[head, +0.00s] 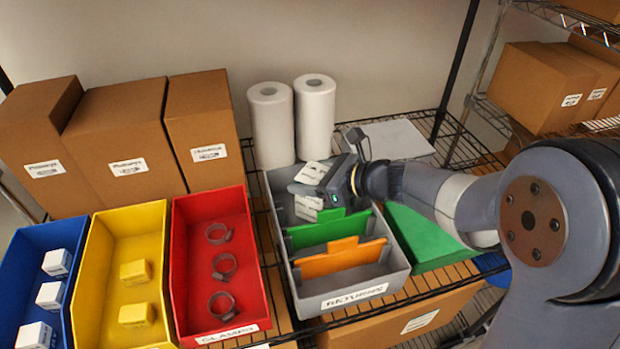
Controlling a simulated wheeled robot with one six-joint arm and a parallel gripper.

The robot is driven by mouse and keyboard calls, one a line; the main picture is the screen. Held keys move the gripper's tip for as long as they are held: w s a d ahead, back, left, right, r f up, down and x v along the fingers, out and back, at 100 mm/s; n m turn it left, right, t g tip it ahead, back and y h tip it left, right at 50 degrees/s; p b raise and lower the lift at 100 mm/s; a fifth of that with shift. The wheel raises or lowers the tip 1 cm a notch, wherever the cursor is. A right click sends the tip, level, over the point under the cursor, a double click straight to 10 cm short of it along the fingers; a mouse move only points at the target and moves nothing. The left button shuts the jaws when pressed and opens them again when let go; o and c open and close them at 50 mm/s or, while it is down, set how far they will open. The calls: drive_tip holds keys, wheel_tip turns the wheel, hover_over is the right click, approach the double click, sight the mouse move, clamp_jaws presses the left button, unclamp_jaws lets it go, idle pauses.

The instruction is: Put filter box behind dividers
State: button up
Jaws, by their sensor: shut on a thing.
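The grey bin (398,277) labelled "RETURNS" stands in the middle of the shelf. A green divider (325,231) and an orange divider (338,260) stand across it, the green one farther back. My gripper (306,190) is over the rear part of this bin, behind the green divider. It is shut on a white filter box (313,172), whose marked surface shows on both sides of the finger. The gripper hides part of the box, and I cannot tell whether it touches the bin floor.
Red (250,300), yellow (100,290) and blue (22,262) bins stand to the left; the blue one holds white boxes. Two paper rolls (270,125) stand behind the grey bin. A green wedge-shaped thing (422,240) is close on its right. Cardboard boxes (115,140) stand back left.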

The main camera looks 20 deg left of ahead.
drive_tip(key=shift+f, duration=0.1)
drive_tip(key=o, duration=1.3)
drive_tip(key=shift+d+r, duration=0.25)
drive_tip(key=shift+r, duration=0.05)
drive_tip(key=p+v, duration=0.1)
drive_tip(key=v, duration=1)
drive_tip(key=shift+d, duration=0.3)
